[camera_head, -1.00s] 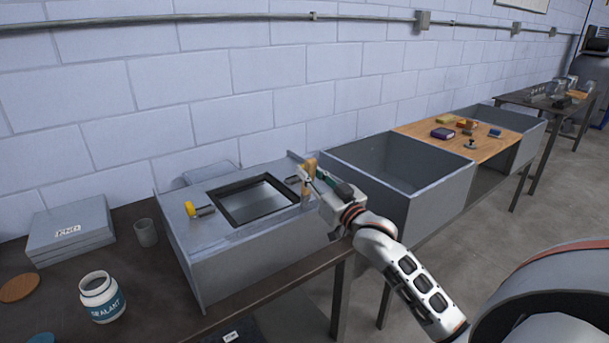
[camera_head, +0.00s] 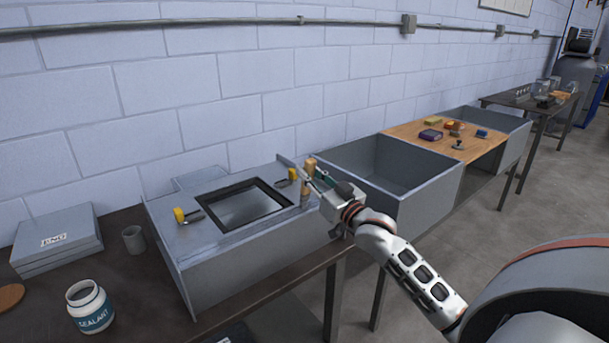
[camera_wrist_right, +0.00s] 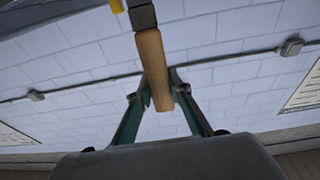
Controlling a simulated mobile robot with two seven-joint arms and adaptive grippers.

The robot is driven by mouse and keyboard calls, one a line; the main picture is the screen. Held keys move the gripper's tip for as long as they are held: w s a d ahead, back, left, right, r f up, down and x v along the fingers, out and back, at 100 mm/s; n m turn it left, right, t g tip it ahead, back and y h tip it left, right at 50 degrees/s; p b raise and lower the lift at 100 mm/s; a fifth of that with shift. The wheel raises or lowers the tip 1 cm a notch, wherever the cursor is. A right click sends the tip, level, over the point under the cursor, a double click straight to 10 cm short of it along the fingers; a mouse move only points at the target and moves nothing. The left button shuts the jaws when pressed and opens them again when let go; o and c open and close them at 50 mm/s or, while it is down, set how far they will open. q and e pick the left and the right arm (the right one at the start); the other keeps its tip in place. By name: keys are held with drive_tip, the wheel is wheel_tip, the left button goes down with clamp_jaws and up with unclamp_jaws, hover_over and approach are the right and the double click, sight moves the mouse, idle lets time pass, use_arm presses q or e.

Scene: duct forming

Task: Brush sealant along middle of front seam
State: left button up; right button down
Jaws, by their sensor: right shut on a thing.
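My right gripper (camera_head: 313,180) is shut on a brush by its wooden handle (camera_head: 309,166), at the right end of the grey duct (camera_head: 240,266). In the right wrist view the handle (camera_wrist_right: 154,68) stands between both fingers, with a dark grey part at its upper end. The bristles are not clearly visible, and I cannot tell whether the brush touches the duct. The duct has a dark-framed opening (camera_head: 243,205) on top; its front top edge runs clear to the left of the gripper. The sealant jar (camera_head: 90,307) stands open at lower left. My left gripper is not in view.
Yellow-handled clamps (camera_head: 180,215) sit on the duct top, one near the brush. A grey cup (camera_head: 133,239) and stacked grey panels (camera_head: 57,240) are at left. A large open grey duct section (camera_head: 420,203) stands close to the right of my gripper.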

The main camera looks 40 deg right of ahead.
idle(0.3)
drive_tip(key=shift+d+f, duration=0.2)
drive_tip(key=shift+d, duration=1.35)
wheel_tip(320, 180, up, 7)
idle(0.5)
